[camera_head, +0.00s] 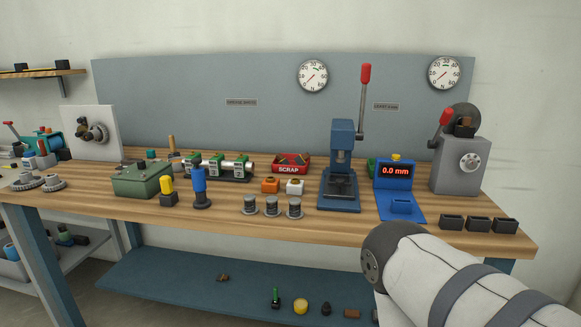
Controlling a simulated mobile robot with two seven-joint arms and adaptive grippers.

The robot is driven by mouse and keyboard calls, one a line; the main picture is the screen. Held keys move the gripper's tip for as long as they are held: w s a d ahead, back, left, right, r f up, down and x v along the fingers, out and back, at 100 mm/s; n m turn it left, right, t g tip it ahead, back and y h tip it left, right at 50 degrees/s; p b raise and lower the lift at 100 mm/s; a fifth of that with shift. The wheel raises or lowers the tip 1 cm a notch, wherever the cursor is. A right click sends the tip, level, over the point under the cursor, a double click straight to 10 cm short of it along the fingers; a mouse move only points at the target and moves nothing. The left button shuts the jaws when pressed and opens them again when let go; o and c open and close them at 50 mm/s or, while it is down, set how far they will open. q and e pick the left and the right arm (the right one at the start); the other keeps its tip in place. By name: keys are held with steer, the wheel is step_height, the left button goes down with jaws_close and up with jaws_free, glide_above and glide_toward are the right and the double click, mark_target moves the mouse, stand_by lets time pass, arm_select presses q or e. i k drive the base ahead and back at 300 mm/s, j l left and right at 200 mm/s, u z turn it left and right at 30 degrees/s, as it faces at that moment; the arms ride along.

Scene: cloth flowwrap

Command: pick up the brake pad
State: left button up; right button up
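I cannot single out the brake pad with certainty. A small brown, irregular piece (223,278) lies on the blue lower shelf, and a flat reddish-brown block (352,313) lies farther right on that shelf, near the picture's bottom edge. Both are too small to identify surely. My white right arm comes in from the lower right and covers part of the bench front and lower shelf. Its gripper is out of the picture. My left arm and gripper do not show.
The wooden bench (130,205) carries a blue lever press (340,190), a red scrap tray (291,168), a blue gauge reading 0.0 mm (396,172), a grey machine (458,165) and black bins (478,224). The left part of the blue lower shelf (160,275) is clear.

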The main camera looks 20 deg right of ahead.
mark_target(300, 160)
steer(key=i+z, duration=0.2)
steer(key=z, duration=0.2)
steer(key=i+l+z, duration=0.1)
steer(key=z, duration=0.25)
steer(key=i+z, duration=0.25)
steer(key=z, duration=0.15)
steer(key=j, duration=0.1)
